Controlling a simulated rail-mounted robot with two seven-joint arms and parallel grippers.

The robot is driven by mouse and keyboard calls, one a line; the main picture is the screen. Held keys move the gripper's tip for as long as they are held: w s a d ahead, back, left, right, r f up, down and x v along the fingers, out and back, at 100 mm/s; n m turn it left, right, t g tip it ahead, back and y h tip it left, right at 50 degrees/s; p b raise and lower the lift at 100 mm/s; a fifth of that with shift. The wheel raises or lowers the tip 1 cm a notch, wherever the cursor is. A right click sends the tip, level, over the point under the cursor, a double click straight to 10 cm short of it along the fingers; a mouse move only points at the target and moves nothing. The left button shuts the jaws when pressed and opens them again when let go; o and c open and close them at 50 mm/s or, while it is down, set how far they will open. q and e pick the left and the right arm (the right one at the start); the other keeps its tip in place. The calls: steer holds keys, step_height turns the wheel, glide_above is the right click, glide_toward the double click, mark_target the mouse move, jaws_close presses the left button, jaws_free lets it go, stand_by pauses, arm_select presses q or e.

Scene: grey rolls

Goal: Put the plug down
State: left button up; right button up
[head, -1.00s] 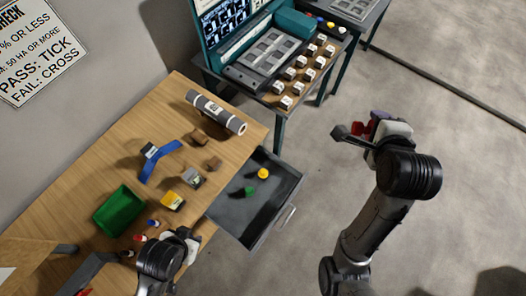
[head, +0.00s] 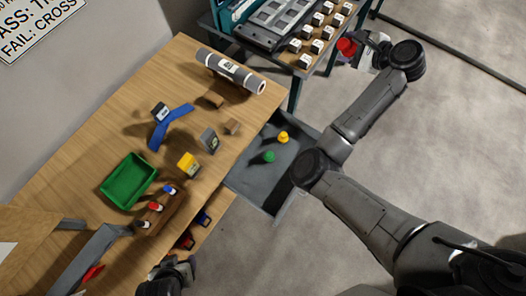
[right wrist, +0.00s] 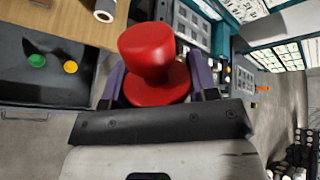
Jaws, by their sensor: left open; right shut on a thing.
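The red plug (head: 346,47) is held in my right gripper (head: 360,50), off the right edge of the teal bench with the white keys. In the right wrist view, the red plug (right wrist: 148,48) stands between the two dark fingers, its knob pointing away from the palm. A yellow plug (head: 283,138) and a green plug (head: 268,157) stand in the open grey drawer (head: 240,180); both also show at the left of the right wrist view. My left gripper (head: 178,268) is open at the bottom edge, near the wooden table's front, partly cut off.
The wooden table (head: 75,175) carries a green tray (head: 106,190), a grey roll (head: 231,70), a blue bracket (head: 170,126), small blocks and a rack of bottles. The teal bench (head: 240,35) carries a panel and several white keys. Grey floor is clear at right.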

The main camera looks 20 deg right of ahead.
steer(key=s+d+f+m+t+h+b, duration=0.1)
steer(key=s+d+f+m+h+b, duration=0.15)
steer(key=f+m+h+b, duration=0.75)
steer(key=s+d+f+m+t+h, duration=0.1)
steer(key=d+f+m+t+h, duration=0.15)
steer(key=f+m, duration=0.9)
steer(key=s+a+f+m+g+h+b, duration=0.1)
steer(key=a+f+m+g+h+b, duration=0.1)
steer(key=f, duration=0.8)
steer(key=s+a+f+m+g+h+b, duration=0.1)
steer(key=a+f+g+h+b, duration=0.2)
steer(key=a+f+b, duration=0.3)
steer(key=s+a+f+m+g+h+b, duration=0.1)
steer(key=a+f+m+g+h+b, duration=0.1)
steer(key=f, duration=1.2)
steer(key=shift+s+a+f+m+g+h+b, duration=0.1)
steer(key=shift+a+f+m+g+h+b, duration=0.15)
steer(key=shift+a+h+b, duration=0.5)
steer(key=shift+a+f+m+g+h+b, duration=0.1)
steer(key=shift+a+g+h+b, duration=0.3)
steer(key=shift+b, duration=0.5)
step_height(320, 180, down, 3)
steer(key=b, duration=0.2)
steer(key=shift+f+t+b, duration=0.15)
steer(key=shift+t+b, duration=0.15)
steer(key=shift+f, duration=0.15)
arm_select(q)
step_height(320, 180, down, 28)
